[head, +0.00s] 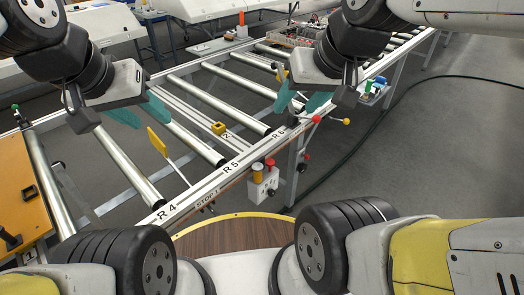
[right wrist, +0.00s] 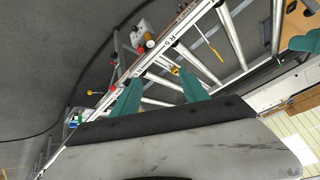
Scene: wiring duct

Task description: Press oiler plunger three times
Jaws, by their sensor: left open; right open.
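A small white unit (head: 262,186) with an orange-topped cylinder (head: 257,170) and a red knob (head: 270,163) hangs on the outer side of the conveyor rail, below R5 and R6. It looks like the oiler, but I cannot tell for sure which top is the plunger. The white unit also shows at the upper left in the right wrist view (right wrist: 143,27). My right gripper (head: 296,110) is open and empty above the rail, behind the unit in the head view; its teal fingers spread apart in the wrist view (right wrist: 161,76). My left gripper (head: 153,122) is open and empty above the rollers at left.
Red and yellow ball knobs (head: 346,121) stick out from the rail. A tray of small bottles (head: 374,90) hangs farther along. The floor at right holds a black cable.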

